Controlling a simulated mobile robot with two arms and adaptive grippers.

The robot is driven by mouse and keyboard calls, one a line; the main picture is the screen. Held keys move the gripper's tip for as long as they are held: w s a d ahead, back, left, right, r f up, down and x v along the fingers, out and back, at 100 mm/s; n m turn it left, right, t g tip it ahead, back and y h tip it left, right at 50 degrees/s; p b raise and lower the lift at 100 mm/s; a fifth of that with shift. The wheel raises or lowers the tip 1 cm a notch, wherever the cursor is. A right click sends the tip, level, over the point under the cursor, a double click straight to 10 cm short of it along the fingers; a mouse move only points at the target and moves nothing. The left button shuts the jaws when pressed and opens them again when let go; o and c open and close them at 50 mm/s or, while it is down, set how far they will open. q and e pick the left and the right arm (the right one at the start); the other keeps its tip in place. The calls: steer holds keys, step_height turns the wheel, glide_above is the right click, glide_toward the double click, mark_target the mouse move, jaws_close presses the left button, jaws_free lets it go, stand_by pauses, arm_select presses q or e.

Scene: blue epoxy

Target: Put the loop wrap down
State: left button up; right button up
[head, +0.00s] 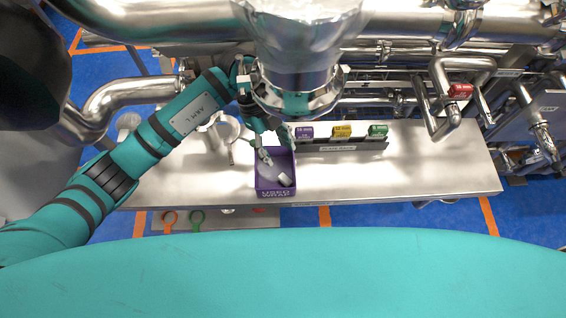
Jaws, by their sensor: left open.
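A purple open bin (276,193), its front label reading "USED WRAP", stands on the steel bench. A small pale piece (285,180), which looks like the loop wrap, lies inside the bin toward its front right. My left gripper (277,149) is open over the back part of the bin, with its fingers pointing down toward it. The pale piece is in front of the fingers and appears apart from them. My right gripper is not in view.
A dark rack with purple (304,132), yellow (342,130) and green (378,130) labelled blocks stands right of the bin. A red tag (460,91) is on the piping at right. Large steel pipes hang close behind the gripper. The bench (440,170) is clear at right.

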arm_select(q)
steer(key=shift+v, duration=1.7)
